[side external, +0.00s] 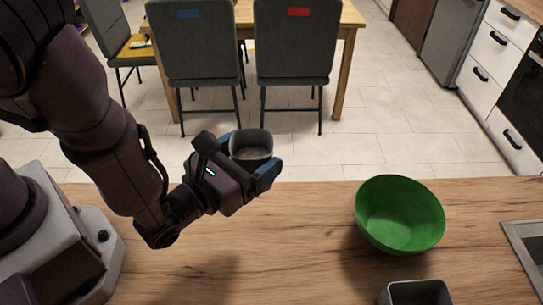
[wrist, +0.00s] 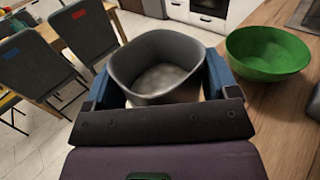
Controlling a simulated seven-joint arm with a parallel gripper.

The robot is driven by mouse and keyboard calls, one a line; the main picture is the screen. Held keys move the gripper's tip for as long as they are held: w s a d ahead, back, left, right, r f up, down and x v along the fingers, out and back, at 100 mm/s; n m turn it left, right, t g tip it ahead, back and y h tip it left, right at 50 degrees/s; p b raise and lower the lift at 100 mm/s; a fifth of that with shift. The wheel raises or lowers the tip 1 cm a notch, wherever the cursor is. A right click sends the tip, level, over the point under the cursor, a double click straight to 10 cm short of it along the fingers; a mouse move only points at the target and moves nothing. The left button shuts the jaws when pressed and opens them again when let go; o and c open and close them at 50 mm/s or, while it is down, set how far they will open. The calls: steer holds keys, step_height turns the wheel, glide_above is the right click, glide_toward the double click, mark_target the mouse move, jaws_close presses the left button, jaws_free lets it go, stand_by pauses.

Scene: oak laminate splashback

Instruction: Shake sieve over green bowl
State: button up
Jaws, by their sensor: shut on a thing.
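The sieve looks like a small dark grey square cup with rounded corners (side external: 251,148). It also shows in the wrist view (wrist: 158,62), upright between the blue fingers, its inside greyish. My gripper (side external: 252,162) is shut on it and holds it raised near the far edge of the counter. Whether the sieve's bottom has holes I cannot tell. The green bowl (side external: 400,215) stands on the counter to the right of my gripper, apart from it. It also shows at the right of the wrist view (wrist: 268,54), and looks empty.
A second grey container (side external: 416,292) is partly cut off at the front, below the bowl. A sink edge (side external: 524,250) is at the far right. The wooden counter (side external: 290,250) is clear between my arm and the bowl. Chairs (side external: 297,45) and a table stand beyond the counter.

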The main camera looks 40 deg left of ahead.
steer(key=w+d+r+m+g+h, duration=0.1)
steer(key=w+d+m+h, duration=0.3)
steer(key=w+d, duration=0.55)
steer(key=w+d+r+m+g+h, duration=0.15)
steer(key=w+d+h, duration=0.45)
steer(key=d, duration=0.6)
steer(key=shift+m+y, duration=0.25)
steer(key=shift+y, duration=0.15)
steer(key=shift+w+a+f, duration=0.1)
steer(key=shift+w+f, duration=0.1)
steer(key=shift+f, duration=1.2)
steer(key=shift+w+a+f, duration=0.1)
steer(key=shift+w+f, duration=0.05)
steer(key=shift+f, duration=1.25)
steer(key=shift+a, duration=0.85)
steer(key=shift+r, duration=0.1)
